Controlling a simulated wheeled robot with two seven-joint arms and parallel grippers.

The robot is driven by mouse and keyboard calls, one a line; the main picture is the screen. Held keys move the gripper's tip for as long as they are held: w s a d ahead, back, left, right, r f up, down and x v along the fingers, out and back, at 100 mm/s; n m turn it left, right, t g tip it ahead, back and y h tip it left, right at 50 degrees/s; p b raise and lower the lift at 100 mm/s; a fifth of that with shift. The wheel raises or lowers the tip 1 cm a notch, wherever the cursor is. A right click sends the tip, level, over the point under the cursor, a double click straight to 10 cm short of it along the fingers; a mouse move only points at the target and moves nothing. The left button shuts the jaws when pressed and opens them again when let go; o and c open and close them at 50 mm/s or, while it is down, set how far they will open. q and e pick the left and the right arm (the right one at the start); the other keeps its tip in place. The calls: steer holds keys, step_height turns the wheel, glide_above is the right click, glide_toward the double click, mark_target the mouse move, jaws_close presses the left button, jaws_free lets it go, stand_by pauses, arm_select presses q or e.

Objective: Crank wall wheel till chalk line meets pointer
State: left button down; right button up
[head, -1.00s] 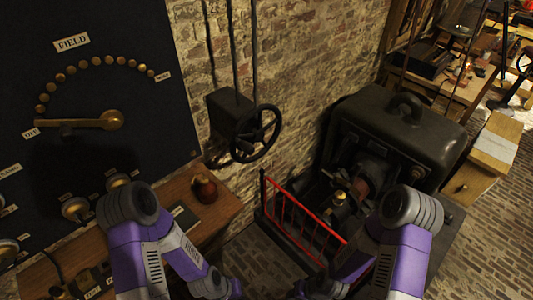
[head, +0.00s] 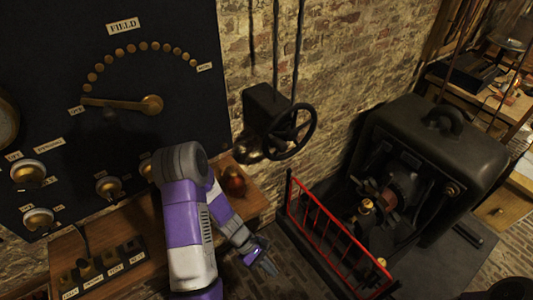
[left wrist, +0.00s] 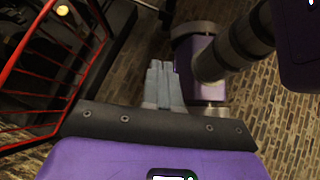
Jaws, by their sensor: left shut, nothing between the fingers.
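The dark wall wheel (head: 309,132) is a spoked handwheel on a black box (head: 268,108) fixed to the brick wall. A chalk line and a pointer cannot be made out at this size. My left gripper (head: 268,266) is below the wheel and a little left of it, well apart from it and pointing down over the floor. In the left wrist view its fingers (left wrist: 160,80) are shut together with nothing between them. My right gripper is not in view.
A red railing (head: 325,232) fronts a dark machine (head: 430,165) at right. A wooden bench (head: 140,250) with a round reddish-brown jar (head: 233,181) runs under the black FIELD panel (head: 180,90). Brick floor lies between bench and railing.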

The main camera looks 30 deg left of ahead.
arm_select(q)
steer(key=w+a+r+n+t, duration=0.5)
steer(key=a+r+t, duration=0.4)
steer(key=a+r, duration=0.25)
steer(key=w+a+r+n+t, duration=0.55)
steer(key=a+r+t, duration=0.25)
steer(key=a+r, duration=0.3)
steer(key=w+d+r, duration=0.5)
steer(key=w+d, duration=0.3)
steer(key=w, duration=0.1)
steer(key=shift+w+h, duration=0.15)
steer(key=shift+h, duration=0.25)
steer(key=shift+r, duration=0.1)
